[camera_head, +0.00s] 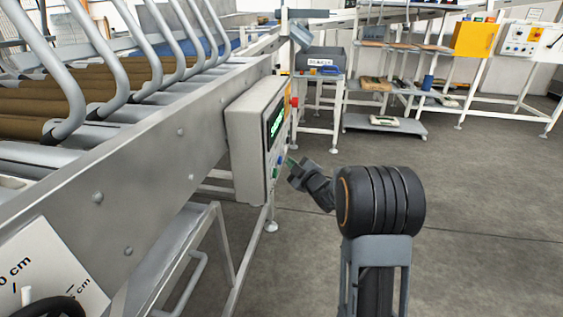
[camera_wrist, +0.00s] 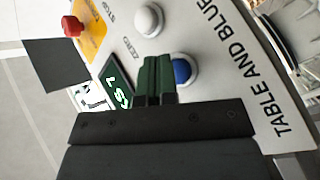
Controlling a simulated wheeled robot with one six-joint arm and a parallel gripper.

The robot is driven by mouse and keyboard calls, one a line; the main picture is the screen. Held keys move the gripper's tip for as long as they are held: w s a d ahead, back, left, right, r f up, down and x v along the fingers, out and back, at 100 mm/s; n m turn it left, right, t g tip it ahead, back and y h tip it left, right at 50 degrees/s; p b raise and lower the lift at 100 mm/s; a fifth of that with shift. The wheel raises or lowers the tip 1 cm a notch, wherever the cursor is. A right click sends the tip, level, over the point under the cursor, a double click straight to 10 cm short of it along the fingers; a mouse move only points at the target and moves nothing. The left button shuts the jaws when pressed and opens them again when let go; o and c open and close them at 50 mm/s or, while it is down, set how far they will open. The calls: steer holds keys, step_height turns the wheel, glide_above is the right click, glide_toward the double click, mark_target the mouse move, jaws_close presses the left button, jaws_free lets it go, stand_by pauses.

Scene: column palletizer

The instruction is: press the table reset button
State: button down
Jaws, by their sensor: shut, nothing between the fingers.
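A grey control box (camera_head: 250,140) with a green-lit display (camera_head: 275,121) is mounted on the conveyor's side in the head view. In the wrist view its panel carries a blue button (camera_wrist: 184,70), a white button (camera_wrist: 148,20) and a red mushroom button (camera_wrist: 72,26) on a yellow patch. I see no label that clearly reads table reset. My gripper (camera_wrist: 157,62) is shut and empty, its green fingers in front of the panel, covering the left edge of the blue button. I cannot tell whether they touch. In the head view my gripper (camera_head: 292,164) is beside the box's front face.
The roller conveyor (camera_head: 120,130) with its curved grey bars fills the left. A table with a grey bin (camera_head: 320,60) and shelving with a yellow box (camera_head: 475,39) stand at the back. The grey floor (camera_head: 480,210) on the right is clear.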

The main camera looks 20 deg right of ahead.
steer(key=shift+s+d, duration=0.2)
steer(key=shift+d, duration=0.1)
steer(key=shift+d, duration=0.1)
steer(key=shift+s+d, duration=0.4)
steer(key=shift+d, duration=0.3)
steer(key=shift+s+d, duration=0.4)
steer(key=shift+d, duration=0.3)
steer(key=shift+s+d, duration=0.4)
steer(key=shift+d, duration=0.3)
steer(key=shift+r, duration=0.1)
